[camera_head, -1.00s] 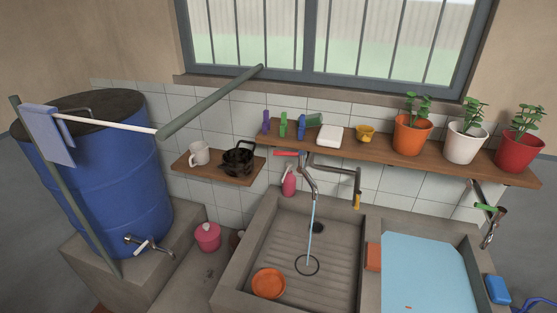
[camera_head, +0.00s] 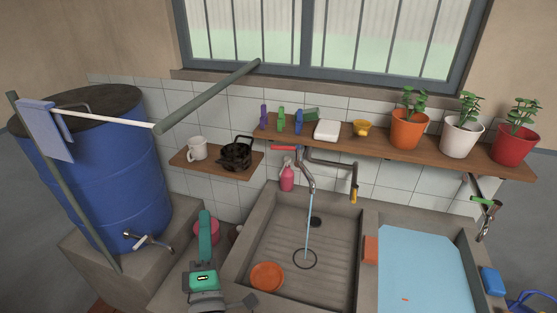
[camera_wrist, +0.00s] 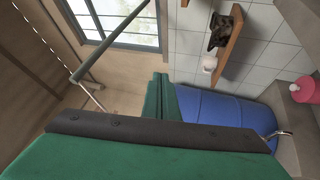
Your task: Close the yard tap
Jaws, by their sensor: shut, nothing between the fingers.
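A tap with a red handle (camera_head: 283,148) is on the wall above the left sink basin, and a thin stream of water (camera_head: 309,215) runs from its spout. A tap with a green handle (camera_head: 487,202) is on the wall at the right; I see no water from it. A tap with a pale lever (camera_head: 143,241) is low on the blue barrel (camera_head: 95,180) and also shows in the wrist view (camera_wrist: 284,133). I cannot tell by label which is the yard tap. My gripper (camera_head: 205,216) is shut and empty, left of the sink, apart from the taps. Its green fingers fill part of the wrist view (camera_wrist: 160,82).
A pipe with a yellow end (camera_head: 354,194) hangs over the sink. An orange bowl (camera_head: 267,276) lies in the basin. A shelf (camera_head: 380,146) holds pots and small items. A grey-green bar (camera_head: 210,95) crosses the upper left.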

